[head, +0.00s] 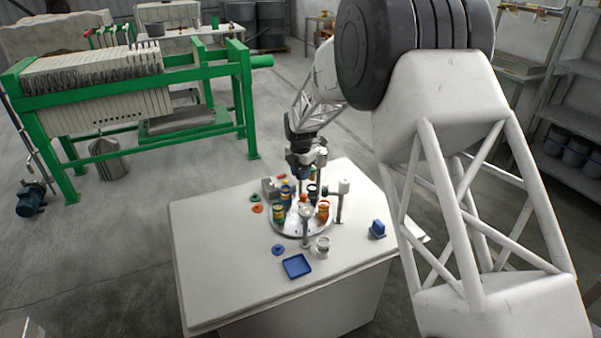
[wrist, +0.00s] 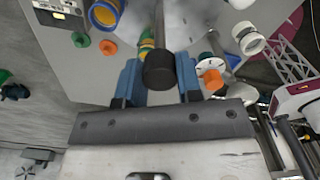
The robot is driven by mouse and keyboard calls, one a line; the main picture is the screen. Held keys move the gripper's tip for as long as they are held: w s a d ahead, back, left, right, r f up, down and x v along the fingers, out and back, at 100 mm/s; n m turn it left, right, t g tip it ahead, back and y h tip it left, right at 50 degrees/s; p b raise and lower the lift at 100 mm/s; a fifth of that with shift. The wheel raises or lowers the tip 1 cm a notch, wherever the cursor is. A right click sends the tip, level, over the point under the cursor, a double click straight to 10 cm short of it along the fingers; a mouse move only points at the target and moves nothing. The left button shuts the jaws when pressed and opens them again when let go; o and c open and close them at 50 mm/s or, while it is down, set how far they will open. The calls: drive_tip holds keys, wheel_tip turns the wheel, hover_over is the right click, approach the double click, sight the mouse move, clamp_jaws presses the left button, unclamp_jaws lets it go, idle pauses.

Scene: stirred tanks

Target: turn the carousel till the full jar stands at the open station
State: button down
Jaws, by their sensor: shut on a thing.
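The round pale carousel (head: 287,230) sits on the white table and bears several banded jars, among them an orange and green one (head: 278,215) at the left and an orange one (head: 323,211) at the right. Blue jars (head: 286,196) stand farther back. I cannot tell which jar is full or which station is open. My gripper (head: 303,178) reaches down over the carousel's back part. In the wrist view its blue fingers (wrist: 160,85) stand either side of a dark round knob (wrist: 160,70) on a grey rod, shut on it. A blue jar with a yellow inside (wrist: 105,14) shows nearby.
Posts with pale heads (head: 341,188) stand at the carousel's edge. A clear-white jar (head: 322,246), blue disc (head: 278,249) and blue tray (head: 297,266) lie in front. A blue block (head: 377,229) is right; green (head: 255,198) and orange discs (head: 257,209) are left. The table's front is clear.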

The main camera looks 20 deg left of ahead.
drive_tip(key=shift+n, duration=0.3)
drive_tip(key=c, duration=0.8)
unclamp_jaws()
drive_tip(key=shift+r, duration=0.1)
drive_tip(key=shift+r, duration=3.85)
drive_tip(key=shift+d, duration=0.1)
